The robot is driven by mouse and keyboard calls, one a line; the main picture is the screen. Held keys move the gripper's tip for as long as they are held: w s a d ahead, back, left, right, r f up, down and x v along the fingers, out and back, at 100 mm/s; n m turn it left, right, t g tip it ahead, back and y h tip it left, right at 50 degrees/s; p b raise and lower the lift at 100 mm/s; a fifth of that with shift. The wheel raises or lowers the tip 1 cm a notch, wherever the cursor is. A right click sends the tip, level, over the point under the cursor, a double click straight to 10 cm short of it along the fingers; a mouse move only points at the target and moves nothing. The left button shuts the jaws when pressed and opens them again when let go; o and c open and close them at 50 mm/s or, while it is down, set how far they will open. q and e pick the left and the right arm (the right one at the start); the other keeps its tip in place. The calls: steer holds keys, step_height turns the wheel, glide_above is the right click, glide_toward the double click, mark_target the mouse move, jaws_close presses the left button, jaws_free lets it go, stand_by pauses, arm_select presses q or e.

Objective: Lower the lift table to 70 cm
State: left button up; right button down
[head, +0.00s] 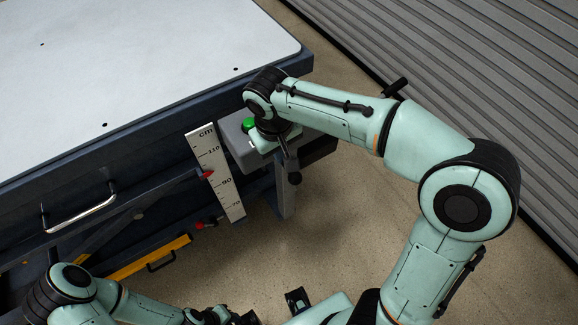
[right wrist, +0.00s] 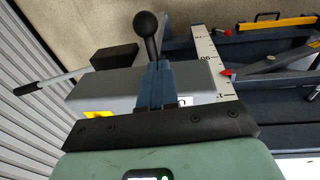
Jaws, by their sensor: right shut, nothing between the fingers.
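The lift table (head: 130,60) has a white top and a dark blue frame. A white cm scale (head: 216,172) stands at its side, and its red pointer (head: 207,174) lies between the 110 and 90 marks. A grey control box (head: 236,145) with a green button (head: 249,124) sits at the table's corner. My right gripper (right wrist: 158,65) is shut and empty over the box, close by the lever; contact is unclear. My left gripper (head: 222,316) is partly visible at the bottom edge; its jaws are unclear.
A rod with a black grip (right wrist: 27,89) sticks out beside the box. A yellow bar (head: 150,257) and a silver handle (head: 80,214) are on the table's side. A grey slatted shutter (head: 500,60) stands at the right. The floor (head: 310,240) before the box is open.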

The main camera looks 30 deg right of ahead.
arm_select(q)
steer(key=shift+s+f+b, duration=0.15)
steer(key=shift+f+b, duration=0.15)
steer(key=shift+f, duration=0.1)
arm_select(e)
steer(key=shift+s+d+f, duration=0.25)
steer(key=shift+f, duration=0.6)
steer(key=shift+s+d+f, duration=0.3)
steer(key=shift+f, duration=0.55)
steer(key=shift+s+d+f, duration=0.25)
steer(key=shift+f, duration=0.6)
arm_select(q)
steer(key=shift+f, duration=0.1)
